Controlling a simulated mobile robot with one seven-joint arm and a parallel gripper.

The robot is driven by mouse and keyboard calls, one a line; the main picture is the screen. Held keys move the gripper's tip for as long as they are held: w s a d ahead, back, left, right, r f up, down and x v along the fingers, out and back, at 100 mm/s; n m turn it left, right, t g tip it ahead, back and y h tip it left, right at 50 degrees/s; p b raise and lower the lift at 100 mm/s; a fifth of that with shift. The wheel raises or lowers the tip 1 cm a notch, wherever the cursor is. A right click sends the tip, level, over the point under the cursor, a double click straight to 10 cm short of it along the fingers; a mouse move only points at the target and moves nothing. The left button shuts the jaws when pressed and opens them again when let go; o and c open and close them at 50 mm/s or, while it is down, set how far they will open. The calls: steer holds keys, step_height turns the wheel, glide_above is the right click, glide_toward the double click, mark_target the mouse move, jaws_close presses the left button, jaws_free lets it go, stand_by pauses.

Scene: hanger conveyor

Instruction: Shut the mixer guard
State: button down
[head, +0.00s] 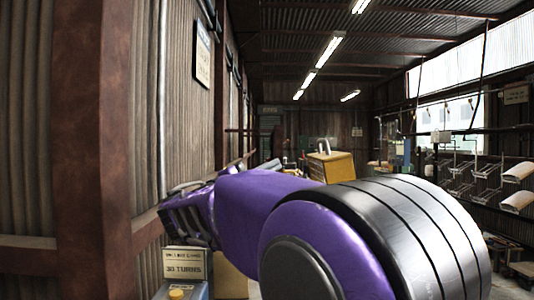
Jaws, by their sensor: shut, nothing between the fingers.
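No mixer guard can be made out for certain in the head view. My purple and black arm fills the lower middle and right and reaches left toward the corrugated wall. Its far end, a ribbed purple and dark part, lies close to the wall, above a small sign. No gripper fingers can be made out. Whatever stands behind and below the arm is hidden.
A rusty post (84,120) and corrugated wall stand close on the left. A yellow box (331,168) is farther back. Hanging racks (486,172) line the right.

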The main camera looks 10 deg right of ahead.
glide_toward(319, 142)
steer(key=w, duration=0.4)
steer(key=d, duration=0.1)
steer(key=d+r, duration=0.1)
steer(key=d, duration=0.1)
steer(key=shift+s+d+r+p, duration=0.2)
steer(key=shift+s+d+p, duration=0.05)
steer(key=shift+d+p, duration=0.15)
steer(key=shift+d+r, duration=0.15)
steer(key=shift+d, duration=0.25)
